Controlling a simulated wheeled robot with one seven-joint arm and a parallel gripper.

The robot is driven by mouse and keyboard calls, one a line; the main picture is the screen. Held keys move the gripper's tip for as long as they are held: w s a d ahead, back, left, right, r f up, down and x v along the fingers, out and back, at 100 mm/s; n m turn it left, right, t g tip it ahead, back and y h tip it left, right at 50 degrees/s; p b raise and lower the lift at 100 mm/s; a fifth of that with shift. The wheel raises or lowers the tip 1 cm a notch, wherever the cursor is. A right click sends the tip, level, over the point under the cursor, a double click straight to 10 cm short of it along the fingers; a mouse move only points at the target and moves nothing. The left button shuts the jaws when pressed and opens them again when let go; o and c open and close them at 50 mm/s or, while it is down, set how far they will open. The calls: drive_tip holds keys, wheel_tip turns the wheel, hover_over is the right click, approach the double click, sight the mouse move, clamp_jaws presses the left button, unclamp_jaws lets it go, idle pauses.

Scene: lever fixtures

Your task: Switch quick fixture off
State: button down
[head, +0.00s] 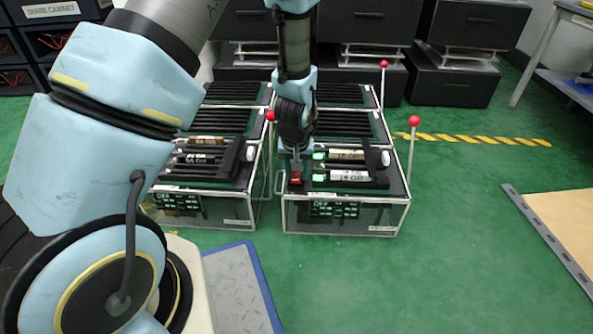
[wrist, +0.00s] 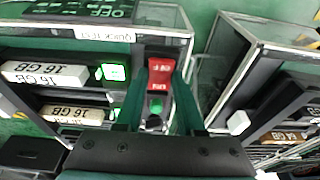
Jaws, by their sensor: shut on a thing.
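The quick fixture (head: 300,217) is the front right box in the head view, with a "QUICK TEST" label (wrist: 104,35) in the wrist view. Its red switch (head: 296,179) is at the left of its top. In the wrist view the red switch (wrist: 160,72) carries white lettering that reads "OFF", with a green light below it. My gripper (head: 296,160) points down at the switch from above. In the wrist view my gripper (wrist: 161,80) has its fingers on both sides of the switch, shut on it. The contact itself is partly hidden.
Memory sticks marked "16 GB" (head: 342,175) lie on the fixture beside green lights. A second fixture (head: 205,210) stands close on the left, with a narrow gap. Red-tipped rods (head: 414,121) rise at the fixtures' sides.

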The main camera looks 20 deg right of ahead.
drive_tip(key=shift+s+a+f+t+h+b, duration=0.15)
drive_tip(key=shift+t+h, duration=0.1)
drive_tip(key=shift+t, duration=0.2)
drive_tip(key=shift+d+r+t+h+b, duration=0.1)
drive_tip(key=shift+t+h, duration=0.1)
drive_tip(key=shift+t, duration=0.3)
drive_tip(key=shift+s+a+f+t+h+b, duration=0.15)
drive_tip(key=shift+t+h, duration=0.1)
drive_tip(key=shift+t, duration=0.2)
drive_tip(key=shift+r, duration=0.15)
drive_tip(key=c, duration=0.5)
unclamp_jaws()
drive_tip(key=p+v, duration=0.5)
drive_tip(key=v, duration=0.5)
drive_tip(key=shift+s+r, duration=0.25)
drive_tip(key=shift+a, duration=0.1)
